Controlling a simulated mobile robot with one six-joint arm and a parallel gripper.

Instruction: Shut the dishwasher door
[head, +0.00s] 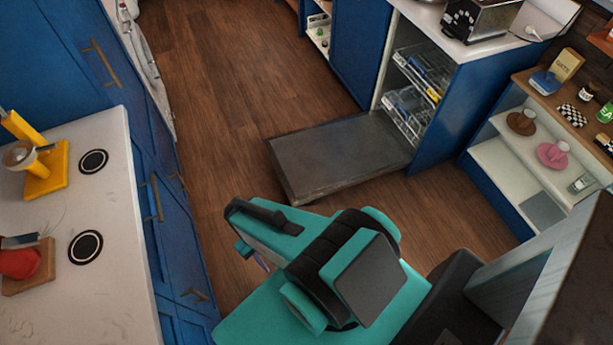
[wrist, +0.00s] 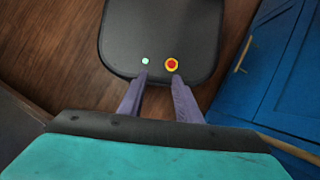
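The dishwasher door (head: 340,155) is folded down, a flat grey panel low over the wood floor in the head view. It extends left from the foot of the dishwasher (head: 417,88), whose open front shows two racks with dishes. My gripper (wrist: 160,80) points down in the wrist view, with its two purple fingers apart and nothing between them. In the head view my teal and black arm is nearer than the door, below it in the picture and apart from it. The fingers are mostly hidden there.
Blue cabinets with a white counter (head: 100,200) line the left side. An open shelf unit (head: 500,160) with cups stands at the right. A toaster (head: 480,18) sits above the dishwasher. Wood floor (head: 225,110) is clear left of the door.

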